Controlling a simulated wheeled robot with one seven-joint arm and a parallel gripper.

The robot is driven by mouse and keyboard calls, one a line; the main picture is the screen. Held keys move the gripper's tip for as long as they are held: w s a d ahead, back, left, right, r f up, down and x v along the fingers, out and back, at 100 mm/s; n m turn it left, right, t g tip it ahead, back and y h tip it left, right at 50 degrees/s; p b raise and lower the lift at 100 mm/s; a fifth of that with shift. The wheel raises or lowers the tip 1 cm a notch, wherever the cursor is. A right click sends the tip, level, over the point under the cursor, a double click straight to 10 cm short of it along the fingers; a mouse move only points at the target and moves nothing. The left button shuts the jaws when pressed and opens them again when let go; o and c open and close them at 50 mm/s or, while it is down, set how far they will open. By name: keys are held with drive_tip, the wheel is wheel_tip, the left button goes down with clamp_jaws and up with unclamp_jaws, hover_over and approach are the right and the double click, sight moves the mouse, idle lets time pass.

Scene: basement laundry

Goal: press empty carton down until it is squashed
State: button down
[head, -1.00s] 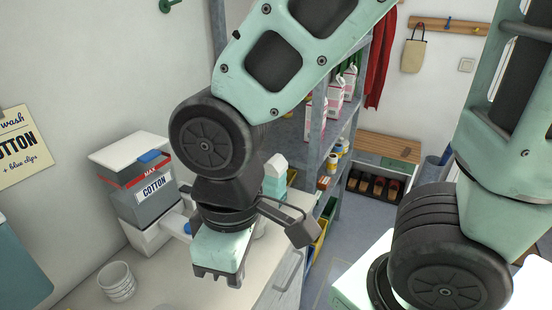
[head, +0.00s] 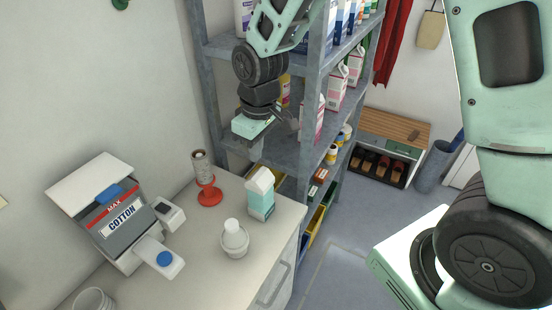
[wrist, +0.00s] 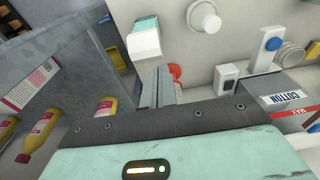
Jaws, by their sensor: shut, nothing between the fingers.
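A teal and white gable-top carton (head: 261,200) stands upright on the counter (head: 225,262), near its right end. It looks uncrushed. In the wrist view the carton (wrist: 143,40) shows near the top, just beyond the fingers. My gripper (head: 256,154) is shut and empty, pointing down. It hangs higher than the carton and behind it, close to the shelf, and does not touch it. In the wrist view the closed fingers (wrist: 157,82) point towards the counter.
A grey metal shelf (head: 310,120) with pink-white cartons and bottles rises close beside my gripper.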

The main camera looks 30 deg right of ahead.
sight(260, 174)
drive_tip(key=shift+w+d+f, duration=0.15)
drive_tip(key=shift+w+d, duration=0.7)
drive_tip(key=shift+d, duration=0.3)
drive_tip(key=shift+f, duration=0.1)
drive_tip(key=f+b, duration=0.1)
drive_tip(key=f, duration=0.1)
drive_tip(key=f+b, duration=0.4)
drive_tip(key=shift+w+a+f, duration=0.2)
drive_tip(key=shift+w+f, duration=0.05)
drive_tip(key=shift+f, duration=0.15)
